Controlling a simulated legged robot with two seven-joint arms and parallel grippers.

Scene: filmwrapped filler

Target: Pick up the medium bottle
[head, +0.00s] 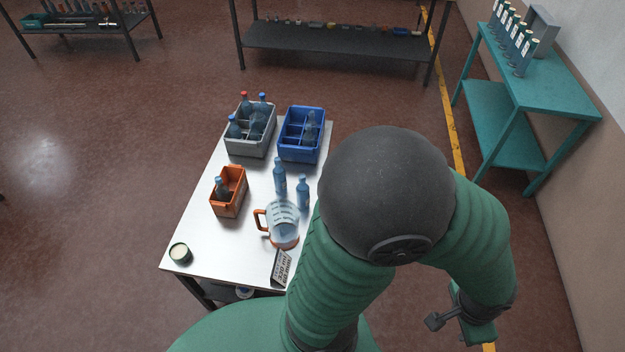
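Two blue bottles stand upright on the white table (205,245): a taller-looking bottle (279,178) and, to its right and nearer, a shorter-looking bottle (302,194). Another bottle (221,188) leans in the orange crate, and one more (310,128) is in the blue crate. I cannot tell which is the medium bottle. My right gripper is not in view.
A grey crate (250,148) with several bottles, a blue crate (300,150), an orange crate (230,203), a clear jug (284,225), a black-and-white box (281,268) and a round tin (180,253) are on the table. A teal table (560,85) stands right.

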